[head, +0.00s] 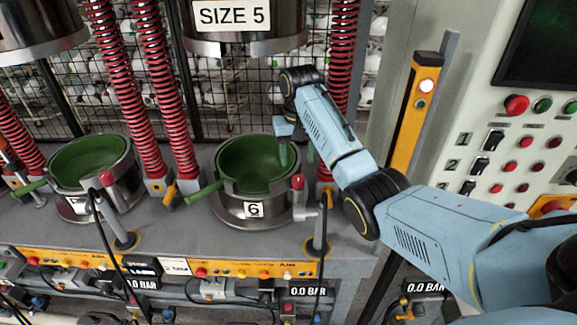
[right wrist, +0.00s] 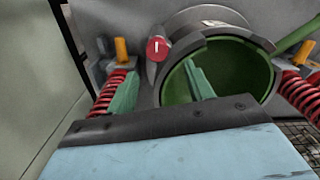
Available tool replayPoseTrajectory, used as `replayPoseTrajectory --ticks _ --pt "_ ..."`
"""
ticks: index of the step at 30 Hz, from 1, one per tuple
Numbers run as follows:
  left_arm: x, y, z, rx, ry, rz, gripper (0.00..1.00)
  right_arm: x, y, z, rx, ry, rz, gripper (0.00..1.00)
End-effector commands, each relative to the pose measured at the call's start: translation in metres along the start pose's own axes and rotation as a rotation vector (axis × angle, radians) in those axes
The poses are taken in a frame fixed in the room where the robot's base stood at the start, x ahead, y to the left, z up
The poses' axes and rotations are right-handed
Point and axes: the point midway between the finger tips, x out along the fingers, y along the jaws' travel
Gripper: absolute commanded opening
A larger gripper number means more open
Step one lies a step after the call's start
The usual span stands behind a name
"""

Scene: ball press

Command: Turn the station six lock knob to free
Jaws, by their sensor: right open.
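The station six pot (head: 253,209) is a metal cup with a green lining and a "6" label. A red-capped knob (head: 298,182) stands at its right front side, and I take it to be the lock knob. The red cap with a white mark also shows in the right wrist view (right wrist: 157,48), beyond and between the fingertips. My right gripper (head: 297,156) is open and empty above the pot's right rim, with its green fingers pointing down. In the right wrist view the gripper (right wrist: 163,82) spreads apart, not visibly touching the knob. My left gripper is out of view.
Red springs (head: 150,110) stand behind the pots, and the "SIZE 5" press head (head: 245,35) hangs above. A green handle (head: 203,193) sticks out left of the pot. Another green-lined pot (head: 95,185) is at left. A button panel (head: 500,150) stands at right.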

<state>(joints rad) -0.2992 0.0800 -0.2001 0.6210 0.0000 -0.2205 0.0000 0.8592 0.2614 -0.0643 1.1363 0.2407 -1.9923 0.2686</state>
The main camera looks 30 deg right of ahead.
Motion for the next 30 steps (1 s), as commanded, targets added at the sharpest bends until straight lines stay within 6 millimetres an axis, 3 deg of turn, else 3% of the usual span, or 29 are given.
replayPoseTrajectory --ticks 12,18,25,30 --pt "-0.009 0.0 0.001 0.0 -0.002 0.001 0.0 0.059 0.0 0.001 0.001 -0.004 0.001 0.52" --pt "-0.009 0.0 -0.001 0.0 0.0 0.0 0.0 0.071 0.0 0.001 0.0 -0.001 0.001 0.52" --pt "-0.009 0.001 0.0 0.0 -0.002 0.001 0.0 0.072 0.0 0.001 0.0 -0.001 0.001 0.52" --pt "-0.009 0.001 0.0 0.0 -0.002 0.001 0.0 0.071 0.0 0.001 0.0 -0.001 0.001 0.3"
